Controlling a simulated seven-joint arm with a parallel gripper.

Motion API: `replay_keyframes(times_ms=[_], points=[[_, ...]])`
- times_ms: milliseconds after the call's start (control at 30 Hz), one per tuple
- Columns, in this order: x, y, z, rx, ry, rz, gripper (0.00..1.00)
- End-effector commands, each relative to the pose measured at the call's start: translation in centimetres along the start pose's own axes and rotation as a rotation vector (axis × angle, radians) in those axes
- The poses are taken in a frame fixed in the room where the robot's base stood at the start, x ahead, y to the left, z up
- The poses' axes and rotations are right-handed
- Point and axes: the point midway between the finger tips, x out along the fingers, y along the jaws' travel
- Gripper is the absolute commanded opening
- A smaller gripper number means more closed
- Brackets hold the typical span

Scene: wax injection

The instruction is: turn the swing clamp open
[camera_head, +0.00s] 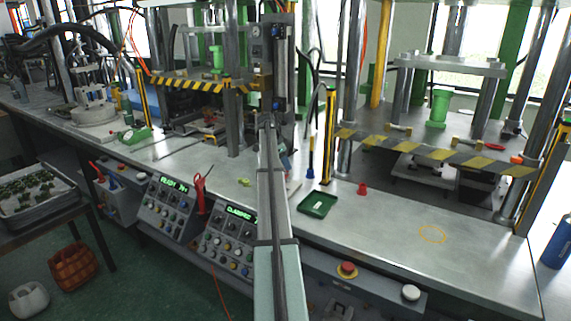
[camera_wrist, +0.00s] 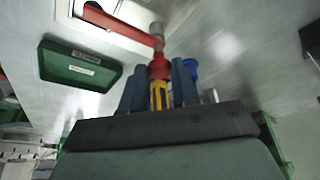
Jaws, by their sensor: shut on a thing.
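In the wrist view, the swing clamp's red arm (camera_wrist: 125,28) runs from the upper left to a grey metal post (camera_wrist: 156,30). A red hub with a yellow ribbed part (camera_wrist: 158,97) lies just below it. My gripper (camera_wrist: 158,75) has its two blue-grey fingers on either side of the red and yellow part and is shut on it. In the head view my own arm hides most of the clamp, and only a bit of the gripper (camera_head: 285,160) shows. The clamp's exact angle cannot be told there.
A green tray (camera_head: 317,204) lies on the bench right of my arm; it also shows in the wrist view (camera_wrist: 75,82). A blue-handled tool (camera_head: 311,160) and a small red piece (camera_head: 362,188) stand nearby. Striped press guards (camera_head: 440,153) stand at right. The front right bench is clear.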

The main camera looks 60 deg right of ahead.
Motion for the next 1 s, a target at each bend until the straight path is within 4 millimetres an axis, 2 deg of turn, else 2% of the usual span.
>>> replay_keyframes(times_ms=[33, 267, 733, 1000], points=[[0.00, 0.03, 0.00, 0.000, 0.000, 0.001, 0.20], [0.00, 0.05, 0.00, 0.000, 0.000, 0.001, 0.00], [0.00, 0.01, 0.01, 0.015, 0.000, 0.008, 0.00], [-0.02, -0.27, -0.02, 0.126, 0.000, 0.057, 0.00]])
